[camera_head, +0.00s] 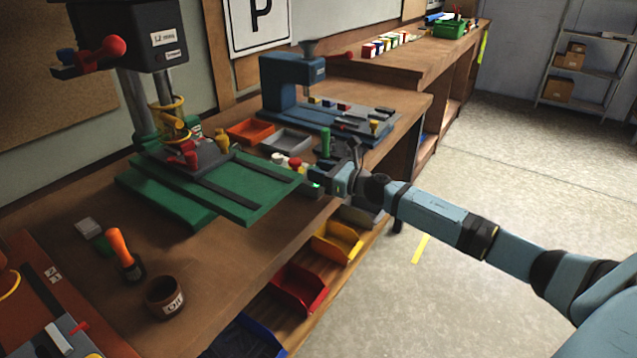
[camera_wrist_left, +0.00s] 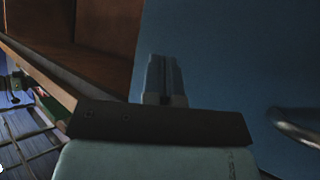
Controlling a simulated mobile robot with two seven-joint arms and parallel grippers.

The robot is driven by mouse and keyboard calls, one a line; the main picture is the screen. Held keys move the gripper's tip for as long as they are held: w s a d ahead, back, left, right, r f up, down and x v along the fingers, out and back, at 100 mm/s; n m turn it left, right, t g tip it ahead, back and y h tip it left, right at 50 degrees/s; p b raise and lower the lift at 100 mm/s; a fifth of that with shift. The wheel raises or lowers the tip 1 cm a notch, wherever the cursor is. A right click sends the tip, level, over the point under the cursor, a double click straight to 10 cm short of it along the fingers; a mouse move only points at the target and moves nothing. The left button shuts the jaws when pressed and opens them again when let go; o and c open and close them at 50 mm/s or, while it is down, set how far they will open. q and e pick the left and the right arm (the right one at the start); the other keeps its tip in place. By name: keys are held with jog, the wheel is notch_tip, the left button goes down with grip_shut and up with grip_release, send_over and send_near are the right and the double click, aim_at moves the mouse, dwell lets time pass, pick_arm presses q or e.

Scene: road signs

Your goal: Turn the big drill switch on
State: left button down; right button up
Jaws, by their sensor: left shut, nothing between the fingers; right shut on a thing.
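The big drill (camera_head: 150,55) stands at the left, with a dark head, red knobs and a wide green base (camera_head: 255,185). At the base's front right corner is a small dark switch box (camera_head: 313,188) with a lit green spot. My right gripper (camera_head: 328,184) reaches in from the right and is shut at this box, on what looks like its switch; the fingers hide most of it. My left gripper (camera_wrist_left: 164,65) shows only in the left wrist view. It is shut and empty, in front of a plain dark blue surface.
A smaller blue drill (camera_head: 285,80) stands behind on the bench. Orange and grey trays (camera_head: 250,130) lie between. Coloured bins (camera_head: 298,290) sit below the bench edge. The floor at right is clear.

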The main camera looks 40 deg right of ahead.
jog(key=n+y+b, duration=0.1)
jog(key=g+y+b, duration=0.1)
jog(key=shift+d+f+n+y, duration=0.1)
jog(key=shift+f+n+y, duration=0.1)
jog(key=shift+n+y, duration=0.15)
pick_arm(q)
jog(key=shift+w+d+f+t+b, duration=0.3)
jog(key=shift+f+b, duration=0.2)
jog(key=shift+b, duration=0.1)
pick_arm(e)
jog(key=shift+w+r+n+g, duration=0.1)
jog(key=shift+n+g, duration=0.15)
jog(key=shift+g, duration=0.15)
pick_arm(q)
jog(key=shift+s, duration=0.15)
pick_arm(e)
jog(key=shift+r+y, duration=0.15)
jog(key=shift+y, duration=0.1)
jog(key=o, duration=0.9)
pick_arm(q)
jog(key=shift+b, duration=0.5)
pick_arm(e)
jog(key=v, duration=1.4)
pick_arm(q)
jog(key=shift+f, duration=0.1)
pick_arm(e)
jog(key=shift+w, duration=0.15)
